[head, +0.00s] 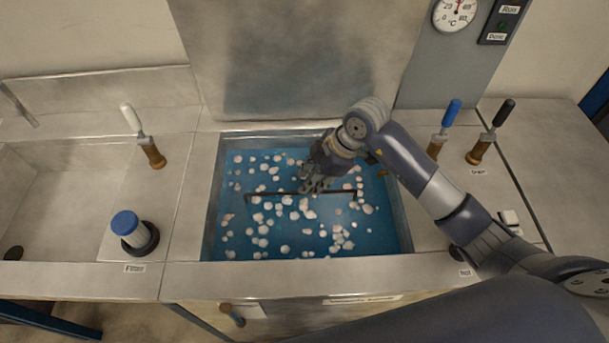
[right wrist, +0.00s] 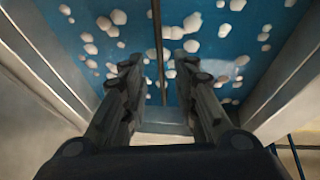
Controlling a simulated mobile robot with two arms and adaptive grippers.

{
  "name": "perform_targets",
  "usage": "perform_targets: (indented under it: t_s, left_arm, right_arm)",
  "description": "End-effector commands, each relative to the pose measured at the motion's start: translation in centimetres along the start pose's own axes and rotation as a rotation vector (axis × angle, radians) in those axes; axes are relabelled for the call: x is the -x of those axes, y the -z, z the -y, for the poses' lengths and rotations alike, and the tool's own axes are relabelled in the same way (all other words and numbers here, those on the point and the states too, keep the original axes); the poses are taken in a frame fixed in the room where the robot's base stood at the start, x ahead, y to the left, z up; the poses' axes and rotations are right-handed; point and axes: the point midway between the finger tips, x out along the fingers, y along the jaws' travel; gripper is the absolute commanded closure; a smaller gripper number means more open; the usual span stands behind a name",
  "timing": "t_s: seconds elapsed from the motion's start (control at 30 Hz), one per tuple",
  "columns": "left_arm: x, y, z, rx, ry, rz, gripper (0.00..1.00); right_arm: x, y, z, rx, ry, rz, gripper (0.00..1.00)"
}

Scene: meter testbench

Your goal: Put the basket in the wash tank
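The wash tank (head: 212,230) is a sunken steel basin in the middle of the bench, filled with blue liquid and many floating white blobs. A thin dark bar (head: 275,194) with bent ends shows in the tank, apparently the basket's handle; the basket's body cannot be made out under the liquid. My right gripper (head: 314,188) is over the tank beside the bar's middle. In the right wrist view its two fingers (right wrist: 159,65) stand apart, with the bar (right wrist: 157,28) in line with the gap and touching neither finger. My left gripper is not in view.
An empty steel sink (head: 60,200) lies left. A blue-capped container (head: 128,228) stands on the bench between sink and tank. Levers with white (head: 131,118), blue (head: 451,113) and black (head: 503,112) handles stand around the tank. A raised steel panel (head: 300,60) stands behind it.

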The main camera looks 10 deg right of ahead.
Motion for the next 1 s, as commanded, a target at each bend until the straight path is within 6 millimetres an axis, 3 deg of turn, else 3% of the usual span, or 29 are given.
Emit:
perform_targets:
  t_s: [0.03, 0.3, 1.0]
  left_arm:
    - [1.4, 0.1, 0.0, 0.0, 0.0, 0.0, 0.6]
    - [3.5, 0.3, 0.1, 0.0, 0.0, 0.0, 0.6]
    - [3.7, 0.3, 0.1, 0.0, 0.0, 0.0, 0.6]
  right_arm:
    - [1.4, 0.2, -0.1, 0.0, 0.0, 0.001, 0.73]
    - [3.8, 0.1, 0.0, 0.0, 0.001, 0.0, 0.73]
    - [4.1, 0.0, 0.0, 0.001, 0.0, -0.001, 0.73]
